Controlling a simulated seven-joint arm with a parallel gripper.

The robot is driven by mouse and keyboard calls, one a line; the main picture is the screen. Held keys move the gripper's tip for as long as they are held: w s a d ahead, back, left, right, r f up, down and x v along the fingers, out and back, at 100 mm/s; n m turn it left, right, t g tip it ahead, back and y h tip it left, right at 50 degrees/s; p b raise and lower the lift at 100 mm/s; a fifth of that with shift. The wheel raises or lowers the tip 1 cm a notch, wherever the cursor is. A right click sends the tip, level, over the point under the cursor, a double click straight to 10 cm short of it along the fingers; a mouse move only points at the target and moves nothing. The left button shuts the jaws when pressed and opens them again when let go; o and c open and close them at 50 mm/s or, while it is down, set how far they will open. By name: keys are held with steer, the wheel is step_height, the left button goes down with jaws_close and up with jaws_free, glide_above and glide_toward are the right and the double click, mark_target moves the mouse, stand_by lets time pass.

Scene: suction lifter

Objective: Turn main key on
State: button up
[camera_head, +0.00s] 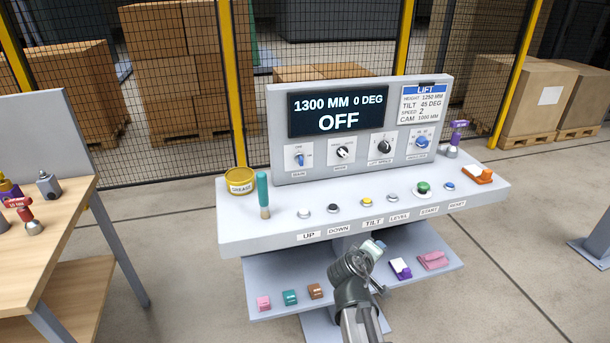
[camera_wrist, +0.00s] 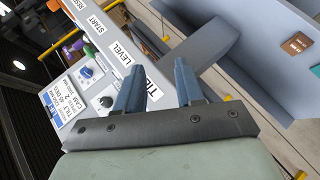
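The main key (camera_head: 300,160) is a blue switch on a white plate at the left of the console's upright panel (camera_head: 460,140), above a label that seems to read MAIN. The display (camera_head: 338,108) reads 1300 MM, 0 DEG, OFF. My gripper (camera_head: 376,248) is in front of the console, below its front edge and to the right of the key, well apart from it. In the wrist view my gripper (camera_wrist: 160,85) has its two blue fingers spread with nothing between them. The main key is not clearly visible in the wrist view.
Along the console's desk (camera_head: 235,215) are several buttons, a yellow grease tin (camera_head: 240,181), a teal-handled tool (camera_head: 263,195) and an orange item (camera_head: 478,175). A lower shelf (camera_head: 350,290) holds small coloured blocks. A wooden table (camera_head: 60,235) stands at left. Mesh fencing is behind.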

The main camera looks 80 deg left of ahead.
steer(key=s+a+r+n+y, duration=0.3)
steer(key=a+r+n+y, duration=0.6)
steer(key=r+n, duration=0.4)
steer(key=n+g+y, duration=0.1)
steer(key=n+g, duration=0.8)
steer(key=n, duration=0.9)
glide_toward(302, 162)
steer(key=a, duration=0.9)
steer(key=shift+w+a+f, duration=0.1)
steer(key=shift+a+f, duration=0.05)
steer(key=shift+a, duration=0.1)
steer(key=shift+c, duration=0.3)
jaws_close()
